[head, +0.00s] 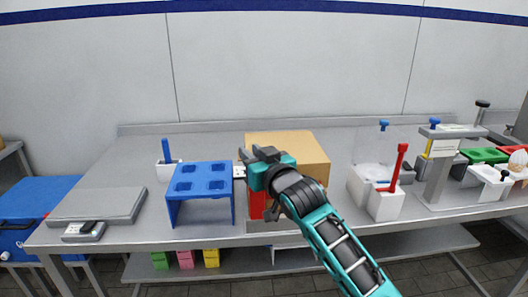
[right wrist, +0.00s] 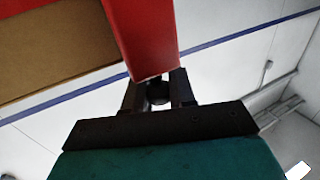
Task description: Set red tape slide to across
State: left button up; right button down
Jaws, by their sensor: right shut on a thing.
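The red tape slide (right wrist: 145,38) fills the top middle of the right wrist view as a long red bar. Its near end sits between the two dark fingers of my right gripper (right wrist: 157,88), which is shut on it. In the head view my right gripper (head: 260,154) is in front of a cardboard box (head: 290,147), and the arm hides much of the box's front. A red part (head: 257,204) shows just below the gripper there; its full shape is hidden. My left gripper is out of view.
A blue stand with slots (head: 201,178) is close on the left, with a grey scale platform (head: 98,205) further left. White blocks with a red handle (head: 399,165) stand to the right, then a grey post fixture (head: 437,175).

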jog(key=shift+a+r, duration=0.2)
jog(key=shift+r, duration=0.35)
jog(key=c, duration=1.3)
grip_release()
jog(key=shift+c, duration=0.2)
jog(key=o, duration=0.3)
jog(key=shift+a+f, duration=0.15)
jog(key=shift+o, duration=0.2)
jog(key=shift+f, duration=0.1)
jog(key=shift+f, duration=0.1)
jog(key=shift+s, duration=0.1)
jog(key=v, duration=1.2)
jog(key=shift+s+d, duration=0.3)
jog(key=shift+s, duration=0.05)
